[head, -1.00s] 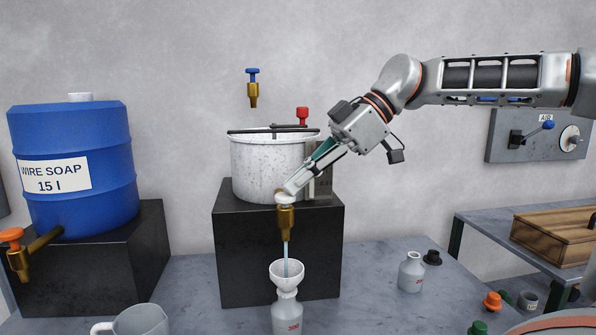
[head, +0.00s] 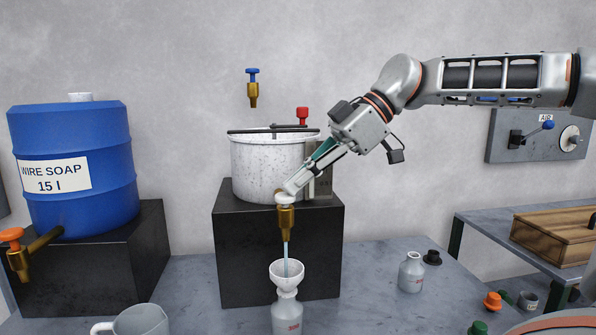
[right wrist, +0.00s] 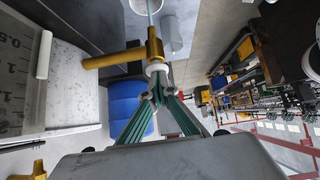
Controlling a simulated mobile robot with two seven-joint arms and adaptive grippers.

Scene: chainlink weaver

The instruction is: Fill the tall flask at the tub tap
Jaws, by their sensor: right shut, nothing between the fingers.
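The white speckled tub (head: 262,170) stands on a black block, with its brass tap (head: 286,222) at the front. A thin pale stream runs from the tap into a white funnel (head: 287,274). The funnel sits in the neck of a grey flask (head: 287,316) with red marking, upright below the tap; its base is cut off by the frame. My right gripper (head: 294,187) is shut and empty, its fingertips at the tap's white handle (head: 285,198). The right wrist view shows the fingertips (right wrist: 158,92) against the white handle, beside the brass tap (right wrist: 154,47). My left gripper is out of view.
A blue soap drum (head: 75,170) with an orange-handled tap stands on a black block at left. A grey jug (head: 142,322) is at the front left. A shorter flask (head: 411,273) and a black cap (head: 432,257) stand at right. A wooden box (head: 555,238) lies further right.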

